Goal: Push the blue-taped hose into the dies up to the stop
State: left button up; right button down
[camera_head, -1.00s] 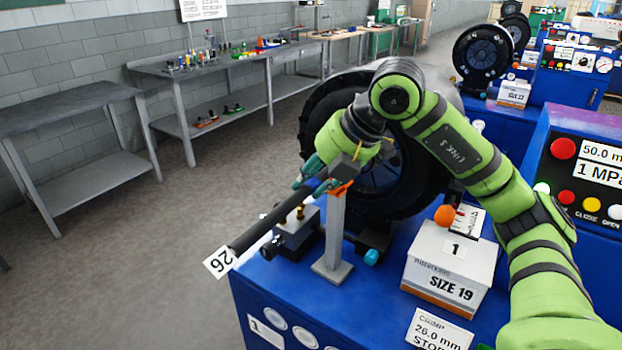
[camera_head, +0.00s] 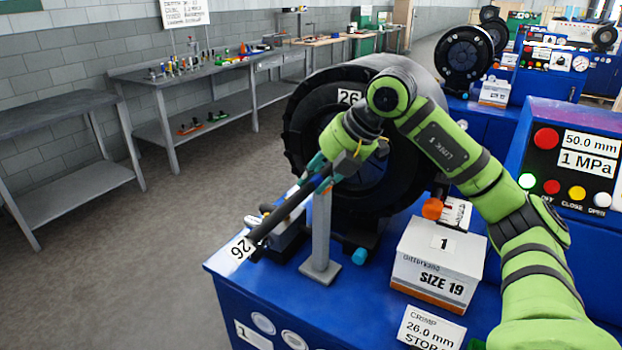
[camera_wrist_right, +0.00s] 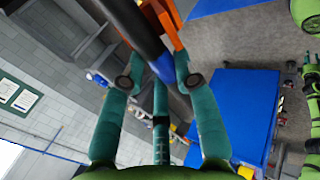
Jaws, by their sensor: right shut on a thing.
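The dark hose (camera_head: 283,214) slopes up from its near end, which bears a white 26 tag (camera_head: 240,248), to my right gripper (camera_head: 322,173). My right gripper is shut on the hose near the top of the grey support post (camera_head: 321,230), in front of the black round crimper (camera_head: 310,115) marked 26. In the right wrist view, the hose (camera_wrist_right: 138,22) runs between the teal fingers (camera_wrist_right: 158,82). The hose's far end and the dies are hidden by the gripper and arm in the head view.
On the blue bench (camera_head: 385,325) a white SIZE 19 box (camera_head: 425,280) stands right of the post, with a control panel (camera_head: 570,165) farther right. A small dark fixture (camera_head: 290,240) sits beside the hose. Open floor (camera_head: 140,280) lies left.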

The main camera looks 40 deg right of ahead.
jog(key=shift+d+f+b, duration=0.1)
jog(key=shift+f+b, duration=0.2)
jog(key=shift+f, duration=0.05)
dwell(0.8)
jog(key=c, duration=0.9)
grip_release()
jog(key=shift+o, duration=0.2)
jog(key=o, duration=0.9)
jog(key=shift+c, duration=0.2)
jog(key=shift+r, duration=0.1)
jog(key=p+v, duration=0.2)
jog(key=v, duration=0.5)
jog(key=shift+p, duration=0.3)
jog(key=shift+c, duration=0.4)
